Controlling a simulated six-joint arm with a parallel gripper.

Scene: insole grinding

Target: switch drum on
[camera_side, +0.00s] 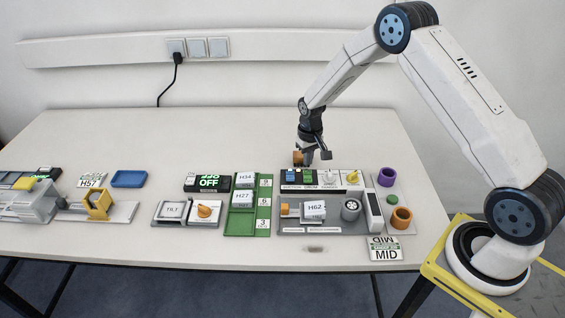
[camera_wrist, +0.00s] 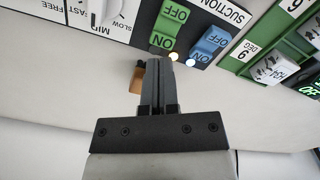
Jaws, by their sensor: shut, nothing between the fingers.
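The control panel (camera_side: 322,182) stands at the back of the grey station. Its green rocker switch (camera_wrist: 168,25), marked OFF and ON, is beside a blue rocker (camera_wrist: 209,45) by the SUCTION label. In the side view the blue rocker (camera_side: 291,176) is left of the green one (camera_side: 308,178). My gripper (camera_wrist: 158,62) is shut and empty, its tips close to the green rocker's ON end. I cannot tell whether they touch. The gripper also shows just behind the panel in the side view (camera_side: 311,158). Small pale lamps (camera_wrist: 174,56) are by the ON ends.
A white selector (camera_side: 328,179) and yellow knob (camera_side: 352,177) are right of the rockers. An orange block (camera_wrist: 138,78) is beside my fingers. A green rack (camera_side: 241,221) with H34 and H27 blocks is left. Purple (camera_side: 387,176) and orange (camera_side: 401,217) cups are right.

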